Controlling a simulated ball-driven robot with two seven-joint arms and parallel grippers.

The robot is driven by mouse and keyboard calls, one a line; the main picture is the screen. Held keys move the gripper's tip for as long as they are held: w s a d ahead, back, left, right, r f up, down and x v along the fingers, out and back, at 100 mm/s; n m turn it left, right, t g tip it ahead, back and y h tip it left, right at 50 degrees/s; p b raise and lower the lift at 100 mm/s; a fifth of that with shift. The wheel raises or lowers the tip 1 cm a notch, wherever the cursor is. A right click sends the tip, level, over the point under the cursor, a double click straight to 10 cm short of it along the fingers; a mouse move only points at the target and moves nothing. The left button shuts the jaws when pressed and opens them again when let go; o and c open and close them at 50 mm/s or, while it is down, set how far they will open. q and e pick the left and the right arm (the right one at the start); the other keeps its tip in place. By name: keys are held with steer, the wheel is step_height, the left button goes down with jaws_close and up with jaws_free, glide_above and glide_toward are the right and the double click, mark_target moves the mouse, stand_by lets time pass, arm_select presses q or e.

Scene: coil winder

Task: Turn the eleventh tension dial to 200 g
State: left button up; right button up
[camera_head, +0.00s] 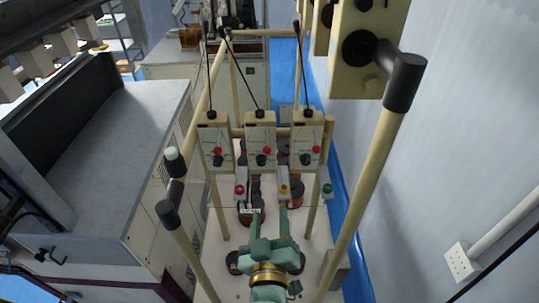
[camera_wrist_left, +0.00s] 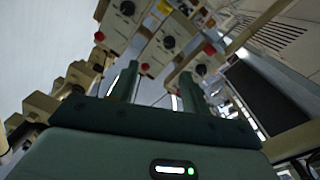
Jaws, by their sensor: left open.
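Three cream tension boxes hang side by side on the frame in the head view: a left box (camera_head: 214,135), a middle box (camera_head: 260,131) and a right box (camera_head: 307,133). Each has a black dial and a red knob low on its face. I cannot tell which dial is the eleventh, and the scale marks are too small to read. In the left wrist view, black dials (camera_wrist_left: 168,42) show above the fingers. My left gripper (camera_head: 269,211) is open and empty, below the boxes in the head view and apart from them. My right gripper is not in view.
Cream frame posts (camera_head: 362,190) stand on both sides of the gripper. A near tension box (camera_head: 367,50) hangs at upper right. Coloured buttons (camera_head: 283,189) and brown spools (camera_head: 297,190) sit below the middle boxes. A grey cabinet (camera_head: 110,130) stands at left, a wall (camera_head: 460,130) at right.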

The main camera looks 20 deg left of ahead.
arm_select(q)
steer(key=b, duration=0.5)
glide_toward(261, 164)
steer(key=w, duration=0.5)
steer(key=w+a+b, duration=0.1)
steer(key=w+b, duration=0.1)
steer(key=shift+w+a+f+m+y, duration=0.1)
steer(key=shift+w+a+m+y, duration=0.05)
steer(key=shift+a+m+y, duration=0.2)
steer(key=shift+w, duration=0.5)
steer(key=shift+s, duration=0.1)
steer(key=shift+c, duration=0.9)
steer(key=c, duration=0.8)
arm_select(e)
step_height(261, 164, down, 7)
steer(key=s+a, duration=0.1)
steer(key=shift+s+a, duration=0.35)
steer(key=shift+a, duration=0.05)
